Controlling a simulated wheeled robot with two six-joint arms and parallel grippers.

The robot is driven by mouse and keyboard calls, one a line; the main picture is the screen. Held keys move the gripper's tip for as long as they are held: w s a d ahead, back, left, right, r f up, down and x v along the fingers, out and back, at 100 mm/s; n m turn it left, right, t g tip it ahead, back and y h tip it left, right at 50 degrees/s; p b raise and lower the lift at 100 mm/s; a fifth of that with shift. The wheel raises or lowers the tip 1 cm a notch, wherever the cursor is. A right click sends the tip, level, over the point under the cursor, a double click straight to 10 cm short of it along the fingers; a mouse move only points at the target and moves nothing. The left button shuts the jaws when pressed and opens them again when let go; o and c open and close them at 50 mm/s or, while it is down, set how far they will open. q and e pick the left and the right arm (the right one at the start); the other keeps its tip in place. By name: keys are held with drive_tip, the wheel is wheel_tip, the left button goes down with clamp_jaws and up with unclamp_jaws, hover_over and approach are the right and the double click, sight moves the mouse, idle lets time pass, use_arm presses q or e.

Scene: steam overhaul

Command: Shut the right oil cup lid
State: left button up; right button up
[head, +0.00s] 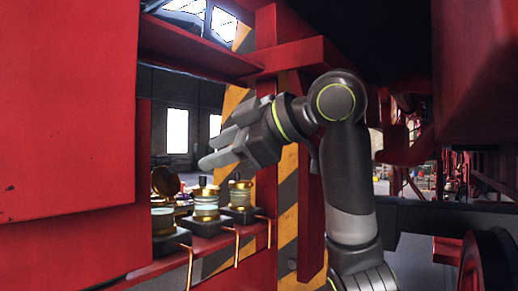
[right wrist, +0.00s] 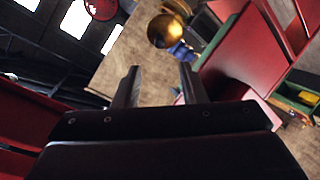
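Three oil cups with glass bodies and brass fittings stand in a row on a red ledge. The left cup (head: 163,219) has a round brass lid (head: 165,181) standing raised and tilted above it. The middle cup (head: 206,204) and the right cup (head: 240,195) show brass tops with dark knobs and look covered. My right gripper (head: 212,150) is above the cups, apart from them, pointing left. It is open and empty in the right wrist view (right wrist: 160,72), where a round brass piece (right wrist: 163,31) shows beyond the fingertips. My left gripper is out of view.
The red ledge (head: 224,243) carries thin copper pipes (head: 237,247) at its front. A big red panel (head: 65,105) fills the left. A striped yellow-black post (head: 288,205) and red beam (head: 300,60) stand close behind my right arm.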

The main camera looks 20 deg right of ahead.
drive_tip(key=b+v, duration=0.2)
drive_tip(key=v, duration=0.6)
drive_tip(key=shift+w+a, duration=0.1)
drive_tip(key=shift+a, duration=0.05)
